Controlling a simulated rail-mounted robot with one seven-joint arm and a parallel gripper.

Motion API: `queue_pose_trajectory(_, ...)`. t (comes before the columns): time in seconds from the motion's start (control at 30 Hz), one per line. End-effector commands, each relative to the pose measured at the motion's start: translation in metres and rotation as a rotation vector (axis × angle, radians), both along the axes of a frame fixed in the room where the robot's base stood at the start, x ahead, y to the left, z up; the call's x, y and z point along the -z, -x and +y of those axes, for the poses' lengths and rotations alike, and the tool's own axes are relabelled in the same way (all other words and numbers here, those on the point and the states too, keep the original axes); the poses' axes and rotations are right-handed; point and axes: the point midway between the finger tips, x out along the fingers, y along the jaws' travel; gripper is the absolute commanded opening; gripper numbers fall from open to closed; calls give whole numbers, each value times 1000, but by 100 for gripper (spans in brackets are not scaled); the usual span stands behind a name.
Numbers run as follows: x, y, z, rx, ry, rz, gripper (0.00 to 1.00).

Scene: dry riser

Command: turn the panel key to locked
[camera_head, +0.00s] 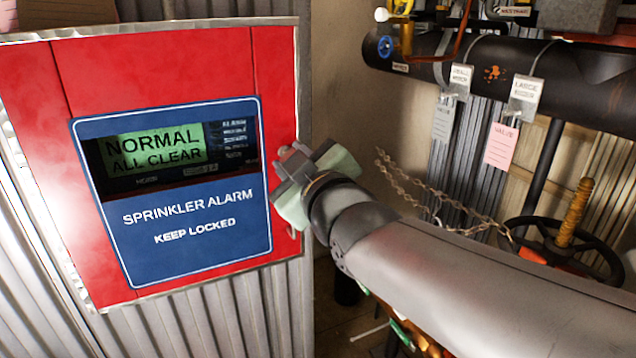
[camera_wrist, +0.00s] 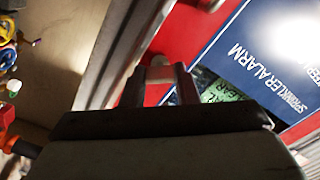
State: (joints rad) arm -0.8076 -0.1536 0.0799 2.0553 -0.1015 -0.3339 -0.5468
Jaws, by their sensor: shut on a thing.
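The red sprinkler alarm panel (camera_head: 190,80) stands at the left, with a blue plate (camera_head: 190,235) reading "SPRINKLER ALARM KEEP LOCKED". Its green display (camera_head: 155,148) reads "NORMAL ALL CLEAR". My gripper (camera_head: 290,165) is at the panel's right edge, beside the blue plate. In the wrist view my gripper (camera_wrist: 162,80) has its fingers close together around a small pale piece (camera_wrist: 160,66) at the red face, which looks like the key. The head view hides the key behind my gripper, and I cannot tell which way it is turned.
A black pipe (camera_head: 560,80) with hanging tags, including a pink one (camera_head: 501,146), runs along the right. A chain (camera_head: 440,200) hangs near a black handwheel (camera_head: 580,250) at the lower right. A bare wall (camera_head: 345,80) lies between panel and pipes.

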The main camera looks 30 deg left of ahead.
Motion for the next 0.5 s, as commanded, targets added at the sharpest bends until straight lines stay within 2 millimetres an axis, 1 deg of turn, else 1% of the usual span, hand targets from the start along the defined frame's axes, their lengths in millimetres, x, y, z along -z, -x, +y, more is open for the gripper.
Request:
queue_pose_trajectory(0.03, 7, -1, -1, 3, 25, -37, 4)
queue_pose_trajectory(0.07, 7, -2, -1, 4, 44, -61, 4)
queue_pose_trajectory(0.5, 4, -1, 0, 2, 298, -390, 4)
